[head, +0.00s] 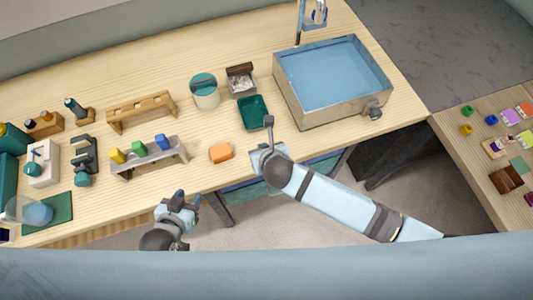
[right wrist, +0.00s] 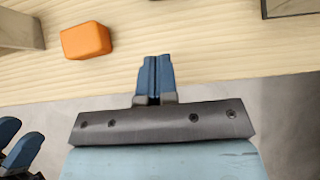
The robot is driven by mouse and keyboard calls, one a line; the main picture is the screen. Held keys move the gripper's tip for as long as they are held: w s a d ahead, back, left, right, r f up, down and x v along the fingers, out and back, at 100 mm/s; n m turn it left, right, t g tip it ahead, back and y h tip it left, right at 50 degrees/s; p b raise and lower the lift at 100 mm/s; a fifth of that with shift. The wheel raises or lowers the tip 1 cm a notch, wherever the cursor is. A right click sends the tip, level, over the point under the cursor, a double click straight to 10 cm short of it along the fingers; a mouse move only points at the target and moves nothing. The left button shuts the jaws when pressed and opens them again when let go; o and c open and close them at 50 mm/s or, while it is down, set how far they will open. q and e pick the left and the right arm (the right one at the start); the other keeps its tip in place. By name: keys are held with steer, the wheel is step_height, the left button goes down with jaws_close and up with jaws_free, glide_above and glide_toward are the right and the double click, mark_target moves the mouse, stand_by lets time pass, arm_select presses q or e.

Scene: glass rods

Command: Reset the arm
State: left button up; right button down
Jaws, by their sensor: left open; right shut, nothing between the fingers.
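My left gripper (head: 187,198) is open and empty, with its blue fingers just off the front edge of the wooden table (head: 235,50). Its fingers also show at the lower left of the right wrist view. My right gripper (right wrist: 157,62) is shut with nothing between its blue fingers, and it is over the table's front edge. In the head view, my right arm comes in from the right, and its fingertips are hard to make out there. An orange block (head: 221,152) lies on the table between the two grippers; in the right wrist view it is at the upper left (right wrist: 86,40).
A sink basin of water (head: 290,97) stands at the back right. A second table (head: 465,165) with small items is at the right.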

steer(key=s+d+r+n+g+h, duration=0.15)
steer(key=s+d+r+n, duration=0.35)
steer(key=d+n, duration=0.5)
steer(key=s+d+r+n+g, duration=0.25)
steer(key=s+d+n, duration=0.45)
steer(key=n, duration=0.6)
steer(key=s+d+r+n+g+h, duration=0.1)
steer(key=s+d+r+n, duration=0.4)
steer(key=d+n, duration=0.5)
steer(key=w+a+f+n+t+y, duration=0.1)
steer(key=w+a+f+t, duration=0.1)
steer(key=f, duration=0.5)
steer(key=w+a+f+n+t+y, duration=0.1)
steer(key=w+a+f+t+y, duration=0.1)
steer(key=a+f+t, duration=0.3)
step_height(320, 180, down, 2)
steer(key=shift+w+f, duration=0.15)
steer(key=shift+f, duration=0.05)
steer(key=shift+n, duration=0.3)
